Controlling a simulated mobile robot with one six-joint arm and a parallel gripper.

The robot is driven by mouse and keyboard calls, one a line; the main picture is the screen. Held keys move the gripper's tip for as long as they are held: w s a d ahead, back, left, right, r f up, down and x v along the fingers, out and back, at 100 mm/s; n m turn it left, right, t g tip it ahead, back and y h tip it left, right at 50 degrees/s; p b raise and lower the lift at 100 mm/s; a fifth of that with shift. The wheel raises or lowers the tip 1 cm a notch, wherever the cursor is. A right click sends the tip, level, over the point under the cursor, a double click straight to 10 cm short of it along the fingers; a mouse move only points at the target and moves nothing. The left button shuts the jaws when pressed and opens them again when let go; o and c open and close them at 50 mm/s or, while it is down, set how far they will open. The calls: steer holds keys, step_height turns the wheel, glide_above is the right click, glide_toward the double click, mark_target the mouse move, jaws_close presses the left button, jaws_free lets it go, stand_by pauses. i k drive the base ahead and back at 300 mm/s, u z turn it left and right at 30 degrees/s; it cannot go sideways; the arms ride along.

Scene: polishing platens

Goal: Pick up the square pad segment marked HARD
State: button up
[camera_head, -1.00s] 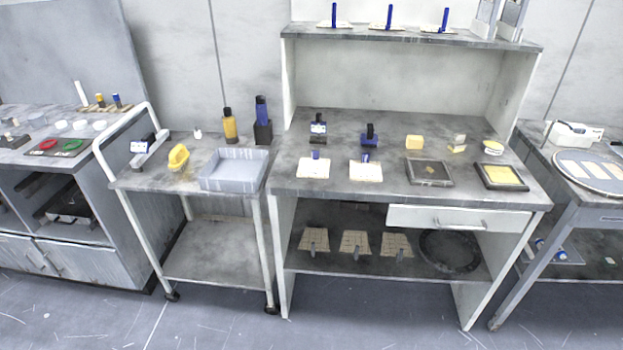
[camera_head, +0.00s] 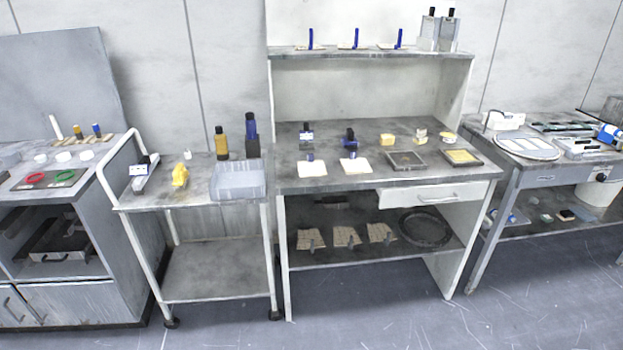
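My gripper is not in view. Two pale square pads, left (camera_head: 313,170) and right (camera_head: 355,167), lie near the front edge of the grey workbench (camera_head: 400,179), each with a blue upright piece at its back. Several thin pale pieces with blue uprights, one at the left (camera_head: 310,48), lie on the top shelf (camera_head: 350,52). Several tan squarish pieces, one at the left (camera_head: 309,239), lean or lie on the lower shelf. A dark square tray (camera_head: 406,161) and a dark-framed yellow square (camera_head: 461,157) sit at the bench's right. No marking HARD is readable.
A wheeled cart (camera_head: 197,193) with a grey bin (camera_head: 237,182), yellow object (camera_head: 180,175) and bottles stands left of the bench. A cabinet (camera_head: 95,275) is farther left. Another table (camera_head: 545,176) with a round plate (camera_head: 527,146) is at right. The front floor is clear.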

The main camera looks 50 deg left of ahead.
mark_target(312, 167)
steer(key=k, duration=0.9)
steer(key=z, duration=1.2)
steer(key=k, duration=0.15)
steer(key=u, duration=3.55)
steer(key=i, duration=1.5)
steer(key=z, duration=0.05)
